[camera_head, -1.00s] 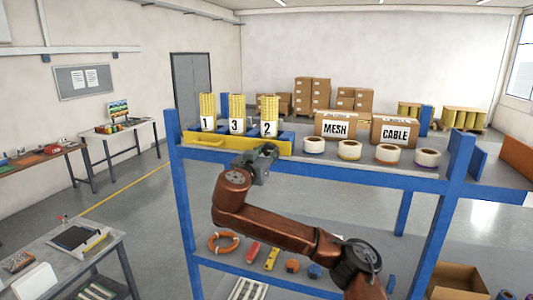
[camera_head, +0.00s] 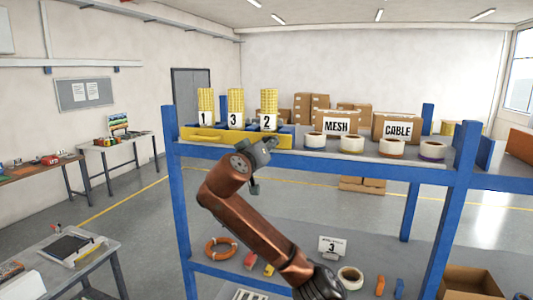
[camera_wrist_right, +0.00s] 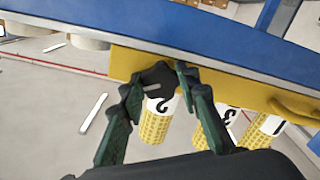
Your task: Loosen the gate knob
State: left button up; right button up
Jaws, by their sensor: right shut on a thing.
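The yellow gate bar (camera_head: 222,145) runs along the front of the upper shelf, below the yellow mesh rolls marked 1, 3 and 2. In the right wrist view the bar (camera_wrist_right: 125,64) crosses the upper part, with a dark knob (camera_wrist_right: 158,77) on it. My right gripper (camera_wrist_right: 160,84) has a finger on each side of the knob and is shut on it. In the head view my right gripper (camera_head: 266,148) is at the bar's right end, and it hides the knob there. My left gripper is not in view.
Roll 2 (camera_wrist_right: 156,124) is close behind the knob. A yellow handle (camera_wrist_right: 297,110) juts from the bar. Several tape rolls (camera_head: 352,144) and boxes marked MESH (camera_head: 336,123) and CABLE (camera_head: 397,126) stand to the right. Blue shelf posts (camera_head: 180,195) flank the arm.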

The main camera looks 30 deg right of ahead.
jog(key=n, duration=1.2)
jog(key=shift+r, duration=0.15)
dwell(0.5)
jog(key=o, duration=1.2)
jog(key=shift+c, duration=0.2)
jog(key=v, duration=1.2)
jog(key=shift+s, duration=0.1)
